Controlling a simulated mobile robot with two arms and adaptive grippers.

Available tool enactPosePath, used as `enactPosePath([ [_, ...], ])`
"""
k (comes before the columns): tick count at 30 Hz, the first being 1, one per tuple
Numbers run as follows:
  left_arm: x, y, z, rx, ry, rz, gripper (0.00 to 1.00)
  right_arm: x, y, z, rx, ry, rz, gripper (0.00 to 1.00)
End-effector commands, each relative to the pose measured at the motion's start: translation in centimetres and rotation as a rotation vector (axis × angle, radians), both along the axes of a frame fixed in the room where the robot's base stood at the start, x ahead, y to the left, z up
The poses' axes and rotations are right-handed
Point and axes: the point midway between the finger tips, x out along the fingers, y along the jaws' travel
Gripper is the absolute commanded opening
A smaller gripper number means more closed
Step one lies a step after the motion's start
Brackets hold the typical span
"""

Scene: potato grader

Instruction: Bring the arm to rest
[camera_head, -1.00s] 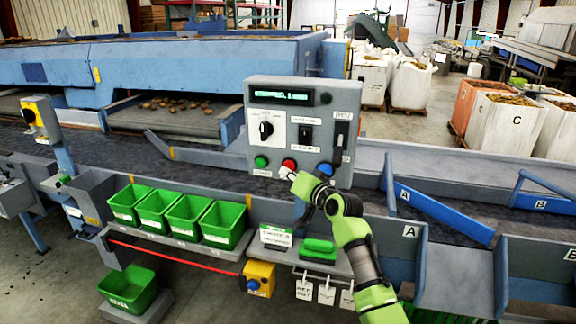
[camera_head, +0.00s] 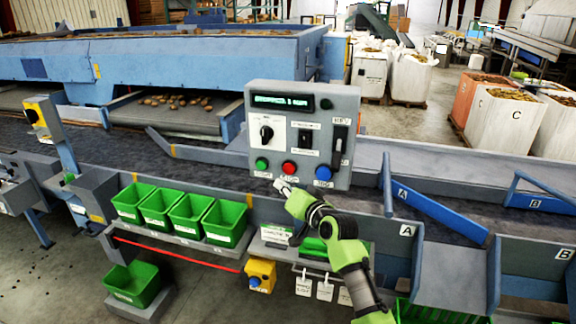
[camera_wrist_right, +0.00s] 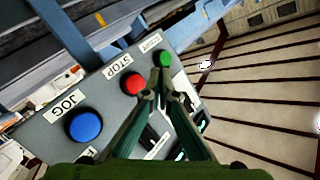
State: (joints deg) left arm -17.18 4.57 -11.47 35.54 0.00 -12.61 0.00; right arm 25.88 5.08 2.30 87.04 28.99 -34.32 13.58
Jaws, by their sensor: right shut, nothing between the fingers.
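The panel's green button (camera_head: 262,164), red STOP button (camera_head: 289,168) and blue JOG button (camera_head: 323,173) are all uncovered in the head view. In the right wrist view, the closed fingertips (camera_wrist_right: 164,84) point toward the panel, overlapping the view near the green button (camera_wrist_right: 165,59) and the red button (camera_wrist_right: 133,84). The blue button (camera_wrist_right: 84,125) is to the left there. My left gripper is not in view.
Several green bins (camera_head: 222,222) stand on a ledge left of the arm. A yellow box with a blue button (camera_head: 260,275) hangs below, by a red cord (camera_head: 180,255). The conveyor belt (camera_head: 110,150) runs behind. Blue divider bars (camera_head: 440,213) stand at right.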

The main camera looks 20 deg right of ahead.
Motion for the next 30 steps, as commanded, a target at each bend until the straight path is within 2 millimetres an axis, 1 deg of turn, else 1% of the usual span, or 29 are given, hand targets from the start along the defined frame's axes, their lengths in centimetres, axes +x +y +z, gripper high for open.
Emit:
enactPosePath([
  [13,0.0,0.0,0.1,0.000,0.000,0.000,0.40,-0.1,0.1,0.0,0.000,-0.001,0.000,0.00],
  [15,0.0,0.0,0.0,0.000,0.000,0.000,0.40,-0.2,0.1,-0.6,-0.002,0.007,-0.001,0.00],
  [17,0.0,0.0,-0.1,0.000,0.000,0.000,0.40,-0.3,0.1,-2.0,-0.009,0.025,-0.002,0.00],
  [20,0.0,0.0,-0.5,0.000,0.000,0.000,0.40,-1.0,0.1,-6.7,-0.038,0.084,-0.006,0.00],
  [21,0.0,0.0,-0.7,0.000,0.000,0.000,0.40,-1.5,0.1,-9.3,-0.056,0.117,-0.008,0.00],
  [23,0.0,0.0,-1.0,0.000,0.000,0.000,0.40,-2.5,0.1,-13.7,-0.088,0.172,-0.008,0.00],
  [24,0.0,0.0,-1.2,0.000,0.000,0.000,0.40,-3.4,0.1,-16.7,-0.110,0.210,-0.007,0.00],
  [26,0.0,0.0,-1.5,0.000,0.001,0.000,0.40,-4.9,0.1,-21.1,-0.145,0.267,-0.006,0.00],
  [27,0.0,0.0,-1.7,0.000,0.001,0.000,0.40,-6.0,0.1,-24.0,-0.167,0.305,-0.002,0.00],
  [29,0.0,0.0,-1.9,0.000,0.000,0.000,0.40,-8.0,0.1,-28.2,-0.203,0.359,0.006,0.00],
  [30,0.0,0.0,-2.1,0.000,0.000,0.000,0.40,-9.4,0.1,-30.9,-0.226,0.397,0.012,0.00],
])
